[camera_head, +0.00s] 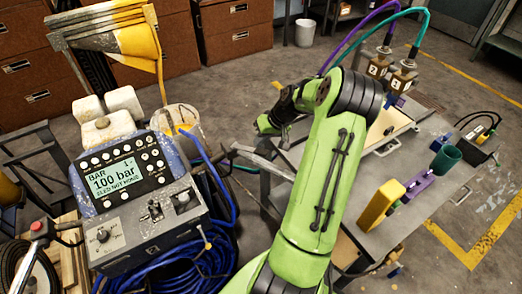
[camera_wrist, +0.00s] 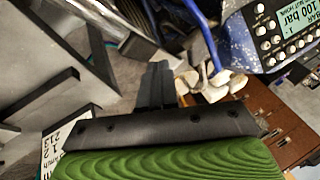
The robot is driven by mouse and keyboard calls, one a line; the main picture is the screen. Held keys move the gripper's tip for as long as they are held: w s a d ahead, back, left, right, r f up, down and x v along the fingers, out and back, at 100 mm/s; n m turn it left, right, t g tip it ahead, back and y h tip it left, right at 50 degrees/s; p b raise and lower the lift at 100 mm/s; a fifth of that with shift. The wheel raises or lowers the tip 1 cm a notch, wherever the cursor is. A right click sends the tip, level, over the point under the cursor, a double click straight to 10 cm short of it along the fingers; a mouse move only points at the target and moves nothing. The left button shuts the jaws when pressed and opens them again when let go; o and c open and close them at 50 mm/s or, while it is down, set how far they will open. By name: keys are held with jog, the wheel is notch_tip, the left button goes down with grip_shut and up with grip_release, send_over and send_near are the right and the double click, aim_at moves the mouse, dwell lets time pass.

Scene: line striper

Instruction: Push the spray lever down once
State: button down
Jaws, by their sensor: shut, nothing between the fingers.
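The line striper's control console (camera_head: 125,190) stands at the left in the head view, its display reading 100 bar; part of it shows at the top right of the wrist view (camera_wrist: 270,35). A grey handlebar (camera_head: 262,160) runs out to the right of the console. I cannot clearly tell which part is the spray lever; a small dark lever-like part (camera_head: 228,150) shows at the bar's end. My gripper (camera_wrist: 157,85) is shut and empty, its dark fingers together. In the head view my wrist is near the bench's left edge, with the fingers not clearly visible.
Blue hose (camera_head: 190,270) lies coiled below the console. A paint bucket (camera_head: 178,120) stands behind it.

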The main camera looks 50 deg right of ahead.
dwell(0.8)
jog(key=shift+s+f+b, duration=0.15)
jog(key=shift+f+b, duration=0.15)
jog(key=shift+f, duration=0.15)
jog(key=shift+s+f+b, duration=0.25)
jog(key=shift+f+b, duration=0.35)
jog(key=shift+f, duration=0.2)
dwell(0.7)
dwell(0.5)
jog(key=shift+w+r+p, duration=0.2)
jog(key=shift+r+p, duration=0.35)
jog(key=shift+r, duration=0.1)
jog(key=shift+w+r+p, duration=0.2)
jog(key=shift+r+p, duration=0.3)
jog(key=shift+r, duration=0.1)
jog(key=r+p, duration=0.1)
jog(key=w+r+p, duration=0.1)
jog(key=r, duration=0.1)
jog(key=r+p, duration=0.1)
jog(key=p, duration=0.1)
jog(key=shift+w+a+r, duration=0.1)
jog(key=shift+w+r, duration=0.15)
jog(key=shift+r, duration=0.15)
